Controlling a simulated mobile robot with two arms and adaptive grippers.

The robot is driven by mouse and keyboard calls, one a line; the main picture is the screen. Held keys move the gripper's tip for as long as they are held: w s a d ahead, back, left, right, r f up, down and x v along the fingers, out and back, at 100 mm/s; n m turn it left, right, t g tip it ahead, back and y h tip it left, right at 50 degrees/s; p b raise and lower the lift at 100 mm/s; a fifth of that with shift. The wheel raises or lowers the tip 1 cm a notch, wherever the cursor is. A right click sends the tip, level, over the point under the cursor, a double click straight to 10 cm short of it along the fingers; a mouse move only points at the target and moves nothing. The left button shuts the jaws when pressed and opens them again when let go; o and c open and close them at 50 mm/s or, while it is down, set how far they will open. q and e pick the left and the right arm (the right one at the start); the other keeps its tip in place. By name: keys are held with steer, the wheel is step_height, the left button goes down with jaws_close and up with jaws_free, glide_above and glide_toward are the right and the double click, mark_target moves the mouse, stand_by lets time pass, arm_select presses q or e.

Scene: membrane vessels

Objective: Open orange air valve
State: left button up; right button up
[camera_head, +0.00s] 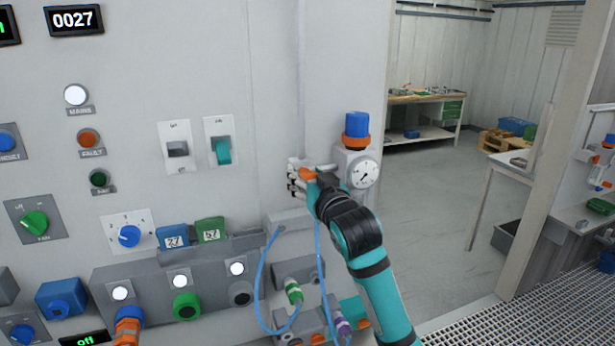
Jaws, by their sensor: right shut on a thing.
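The orange air valve (307,174) is on the grey wall panel, left of a round pressure gauge (364,173). Only a small orange part of it shows; my gripper hides the rest. My right gripper (298,180) reaches up from the lower right and is shut on the orange valve. How far the valve is turned cannot be told. My left gripper is not in view.
A regulator with a blue knob (357,124) and orange ring stands just right of the gripper. Blue hoses (262,290) hang below, by connectors. Switches and lamps cover the panel at left. Open floor (430,220) lies at right.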

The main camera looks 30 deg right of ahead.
steer(key=shift+n, duration=0.4)
steer(key=shift+r+n+p, duration=0.1)
steer(key=shift+n+p, duration=0.4)
steer(key=shift+p, duration=0.1)
steer(key=n+p, duration=0.3)
steer(key=n, duration=0.3)
steer(key=shift+a, duration=0.1)
steer(key=n, duration=0.3)
steer(key=shift+n+p, duration=0.35)
steer(key=shift+n, duration=0.05)
steer(key=shift+a+f+n, duration=0.1)
steer(key=shift+f+n, duration=0.05)
steer(key=shift+n, duration=0.95)
steer(key=shift+f+n, duration=0.1)
steer(key=shift+n, duration=1)
steer(key=o, duration=1.2)
steer(key=shift+w, duration=0.1)
